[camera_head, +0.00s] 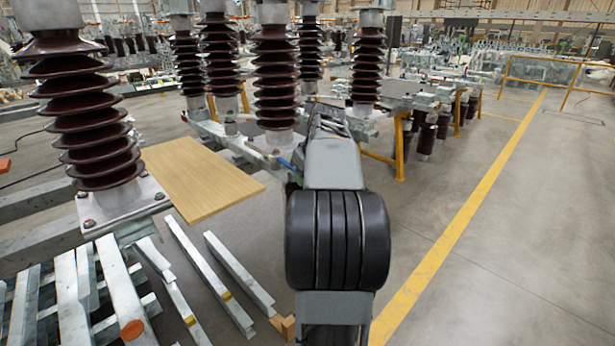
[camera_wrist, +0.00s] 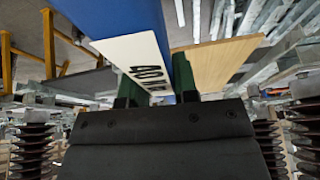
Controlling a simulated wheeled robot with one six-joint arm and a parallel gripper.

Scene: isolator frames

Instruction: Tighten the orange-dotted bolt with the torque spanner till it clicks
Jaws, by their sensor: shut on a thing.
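In the wrist view my gripper (camera_wrist: 157,88) is shut on a blue bar with a white label reading "40" and further blurred letters, which I take to be the torque spanner (camera_wrist: 115,18). Dark green fingers stand on either side of it. In the head view a small blue piece (camera_head: 287,164) shows beside my arm, near the insulator bases; my gripper is hidden behind the arm there. An orange dot (camera_head: 131,330) shows on a grey steel bar at the lower left. I cannot tell whether it marks the bolt. The spanner's head is out of sight.
A brown ribbed insulator (camera_head: 88,120) stands on a bolted plate at left, with several more behind. A wooden board (camera_head: 200,178) lies between them and also shows in the wrist view (camera_wrist: 212,62). Steel bars lie at lower left. Floor right of the yellow line (camera_head: 450,235) is clear.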

